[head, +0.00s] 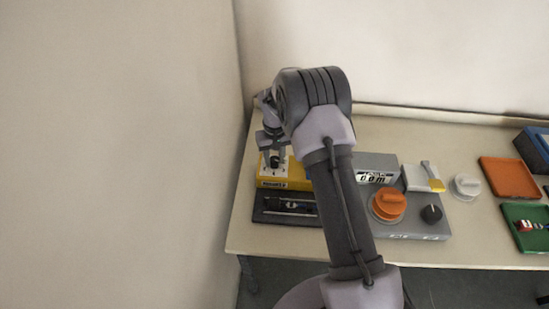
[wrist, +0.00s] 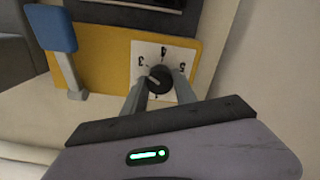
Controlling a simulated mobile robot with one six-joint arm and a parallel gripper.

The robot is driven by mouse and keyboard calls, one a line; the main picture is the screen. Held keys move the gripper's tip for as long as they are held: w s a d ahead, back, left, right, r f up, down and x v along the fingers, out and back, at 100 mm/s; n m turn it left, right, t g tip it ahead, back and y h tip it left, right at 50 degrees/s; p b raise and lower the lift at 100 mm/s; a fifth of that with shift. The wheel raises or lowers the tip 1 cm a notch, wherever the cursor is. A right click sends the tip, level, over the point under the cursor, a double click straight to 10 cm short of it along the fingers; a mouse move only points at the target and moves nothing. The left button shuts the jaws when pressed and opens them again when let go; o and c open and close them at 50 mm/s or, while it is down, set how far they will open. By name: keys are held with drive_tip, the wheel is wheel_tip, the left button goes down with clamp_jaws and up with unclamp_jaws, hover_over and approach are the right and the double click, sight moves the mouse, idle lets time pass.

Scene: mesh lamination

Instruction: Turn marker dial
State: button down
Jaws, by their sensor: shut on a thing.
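The marker dial (wrist: 158,79) is a black round knob with a pale pointer line, on a white plate (wrist: 151,52) printed with numbers. The plate is on a yellow box (wrist: 111,44); in the head view the yellow box (head: 272,184) stands at the left end of the table. My gripper (wrist: 158,86) is shut on the dial, one finger on each side of it. In the head view my gripper (head: 272,150) is over the yellow box, and the dial (head: 275,161) shows small between the fingers. The pointer line lies toward the left side of the plate.
A blue-topped lever (wrist: 62,45) stands beside the dial on the yellow box. A dark tray (head: 270,217) lies in front of the box. A grey unit with an orange knob (head: 388,204) stands to the right. Orange (head: 508,177) and green (head: 525,236) trays lie farther right. The wall is close on the left.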

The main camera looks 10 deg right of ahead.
sight(275, 159)
drive_tip(key=m+b, duration=0.3)
drive_tip(key=m, duration=0.2)
drive_tip(key=shift+f+m, duration=0.1)
drive_tip(key=shift+m, duration=0.3)
drive_tip(key=m+b, duration=0.2)
drive_tip(key=m, duration=0.3)
drive_tip(key=shift+m, duration=0.4)
idle(0.4)
drive_tip(key=c, duration=1)
unclamp_jaws()
wheel_tip(275, 159, up, 18)
drive_tip(key=p, duration=0.4)
drive_tip(key=shift+f, duration=0.15)
